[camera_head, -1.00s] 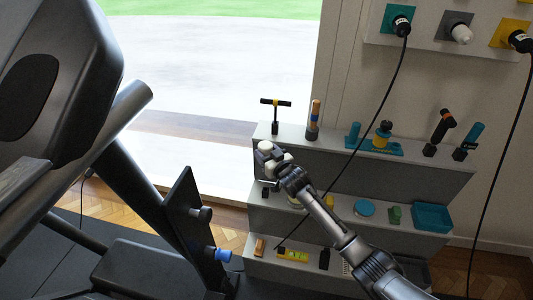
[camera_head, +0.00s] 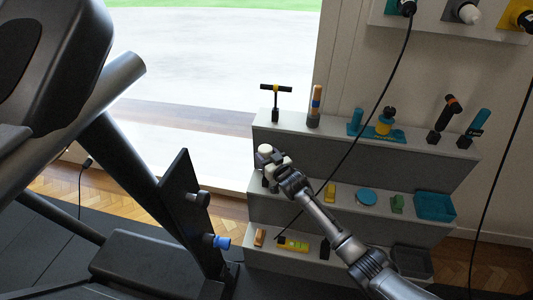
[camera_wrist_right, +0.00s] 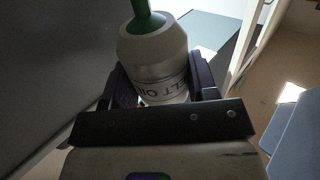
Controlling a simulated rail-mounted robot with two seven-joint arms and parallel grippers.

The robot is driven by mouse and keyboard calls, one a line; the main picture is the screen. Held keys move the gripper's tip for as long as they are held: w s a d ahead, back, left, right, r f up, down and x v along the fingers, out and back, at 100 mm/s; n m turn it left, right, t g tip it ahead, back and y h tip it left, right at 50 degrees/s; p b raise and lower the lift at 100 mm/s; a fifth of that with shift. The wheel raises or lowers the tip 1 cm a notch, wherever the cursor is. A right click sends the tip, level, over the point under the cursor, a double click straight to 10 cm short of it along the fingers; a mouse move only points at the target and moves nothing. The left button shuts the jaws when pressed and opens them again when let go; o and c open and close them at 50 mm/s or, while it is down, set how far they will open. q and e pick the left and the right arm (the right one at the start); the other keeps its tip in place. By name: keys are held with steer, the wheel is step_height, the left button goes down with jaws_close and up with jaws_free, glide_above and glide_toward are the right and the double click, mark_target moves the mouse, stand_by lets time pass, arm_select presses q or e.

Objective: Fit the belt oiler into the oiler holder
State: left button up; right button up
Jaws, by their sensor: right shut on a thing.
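The belt oiler (camera_wrist_right: 152,55) is a pale bottle with a green nozzle and dark lettering. In the right wrist view it stands between the dark fingers of my right gripper (camera_wrist_right: 160,90), which is shut on it. In the head view the oiler (camera_head: 265,149) shows as a pale rounded end at my right gripper (camera_head: 272,160), in front of the left part of the stepped rack. I cannot tell which fitting is the oiler holder; the arm hides part of the middle step. My left gripper is not in view.
The grey stepped rack (camera_head: 350,158) carries several tools, a teal tray (camera_head: 434,206) and a yellow level (camera_head: 292,244). A black cable (camera_head: 362,137) hangs across it. A treadmill (camera_head: 130,170) with a black upright plate (camera_head: 184,205) stands at left.

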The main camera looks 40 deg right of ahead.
steer(key=shift+f+b, duration=0.5)
steer(key=shift+f, duration=0.6)
steer(key=shift+p, duration=0.3)
steer(key=shift+f, duration=0.1)
steer(key=shift+p, duration=0.5)
stand_by(0.5)
stand_by(0.4)
